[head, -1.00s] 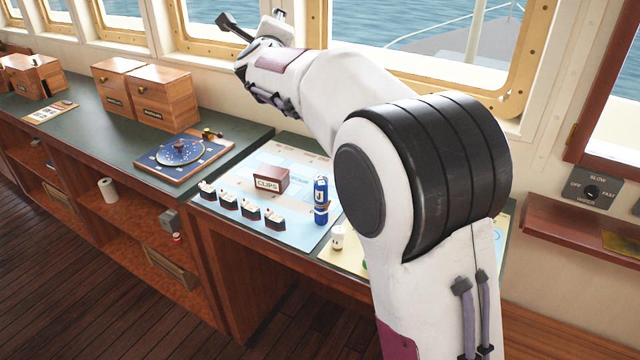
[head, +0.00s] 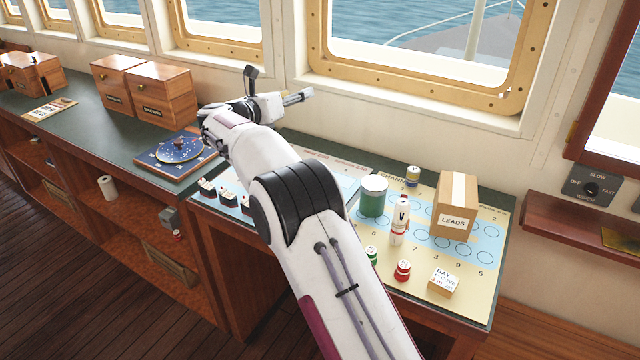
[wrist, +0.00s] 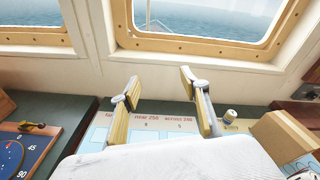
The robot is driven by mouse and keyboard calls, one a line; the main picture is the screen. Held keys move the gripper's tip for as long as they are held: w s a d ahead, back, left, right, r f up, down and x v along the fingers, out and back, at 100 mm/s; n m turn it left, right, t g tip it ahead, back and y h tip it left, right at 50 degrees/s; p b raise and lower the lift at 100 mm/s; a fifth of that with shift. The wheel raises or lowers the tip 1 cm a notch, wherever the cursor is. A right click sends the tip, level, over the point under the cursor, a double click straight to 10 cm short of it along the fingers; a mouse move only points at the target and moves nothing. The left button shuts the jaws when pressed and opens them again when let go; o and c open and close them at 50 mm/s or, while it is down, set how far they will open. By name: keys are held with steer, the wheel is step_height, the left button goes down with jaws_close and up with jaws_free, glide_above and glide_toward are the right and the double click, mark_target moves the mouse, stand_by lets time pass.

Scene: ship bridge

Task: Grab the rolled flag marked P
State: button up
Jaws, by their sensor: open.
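No rolled flag with a readable P shows. In the head view a rolled flag marked V (head: 400,218) stands upright on the yellow and blue chart. A small blue and yellow roll (head: 412,176) stands behind it; what seems the same roll shows in the wrist view (wrist: 229,116), its letter unreadable. My gripper (head: 278,86) is open and empty, raised above the back of the counter near the window wall. In the wrist view its two fingers (wrist: 160,82) stand well apart with nothing between them. My arm hides much of the left chart.
A LEADS box (head: 453,222), a green jar (head: 373,195), small green (head: 371,256) and red (head: 402,270) pieces and a small box (head: 442,283) stand on the right chart. A blue dial board (head: 178,152) lies left. Window frames (head: 420,85) rise behind.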

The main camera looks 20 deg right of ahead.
steer(key=s+f+m+g, duration=0.2)
steer(key=f, duration=0.4)
steer(key=s+f+m+g, duration=0.2)
steer(key=f+m, duration=0.1)
steer(key=f, duration=0.4)
steer(key=s+a+f+m+g+h, duration=0.1)
steer(key=s+f+m+g, duration=0.2)
steer(key=f, duration=0.4)
steer(key=shift+f, duration=0.2)
steer(key=shift+s+a+f+m, duration=0.1)
steer(key=shift+s+f+m, duration=0.1)
steer(key=shift+f+m, duration=0.2)
steer(key=shift+x, duration=1.3)
steer(key=shift+s+x, duration=0.15)
steer(key=shift+x, duration=1.15)
steer(key=shift+s+x, duration=0.2)
steer(key=shift+x, duration=1.1)
steer(key=shift+f, duration=0.2)
